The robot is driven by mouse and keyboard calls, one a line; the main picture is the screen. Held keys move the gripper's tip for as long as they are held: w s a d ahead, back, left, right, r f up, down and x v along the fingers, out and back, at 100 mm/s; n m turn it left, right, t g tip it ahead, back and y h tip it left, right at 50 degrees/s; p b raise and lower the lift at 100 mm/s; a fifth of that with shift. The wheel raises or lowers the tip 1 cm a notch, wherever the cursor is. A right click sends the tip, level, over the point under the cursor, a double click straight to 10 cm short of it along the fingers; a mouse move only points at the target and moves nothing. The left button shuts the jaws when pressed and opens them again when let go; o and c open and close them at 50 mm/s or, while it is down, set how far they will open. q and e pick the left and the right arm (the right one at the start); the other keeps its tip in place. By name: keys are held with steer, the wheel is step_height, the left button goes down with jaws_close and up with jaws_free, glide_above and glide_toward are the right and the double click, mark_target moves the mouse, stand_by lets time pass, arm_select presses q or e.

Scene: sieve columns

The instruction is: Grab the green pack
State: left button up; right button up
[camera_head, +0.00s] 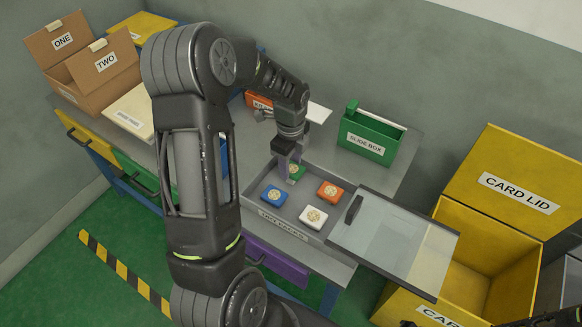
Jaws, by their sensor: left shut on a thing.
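In the same tray are a blue pack (274,196), an orange pack (330,191) and a white pack (313,216), each with a round pale mark. I cannot tell whether the green pack is clear of the tray floor. My right gripper is not in view.
A clear panel (395,240) with a dark handle lies right of the tray. A green slide box (372,137) stands behind it. A large yellow box (487,245) with its card lid up is at right. Cardboard boxes (92,70) stand at back left.

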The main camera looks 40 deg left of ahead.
mark_target(291, 168)
arm_select(q)
step_height(291, 168, up, 9)
steer(key=shift+f+b, duration=0.2)
steer(key=shift+b, duration=0.15)
steer(key=shift+d, duration=0.1)
stand_by(0.4)
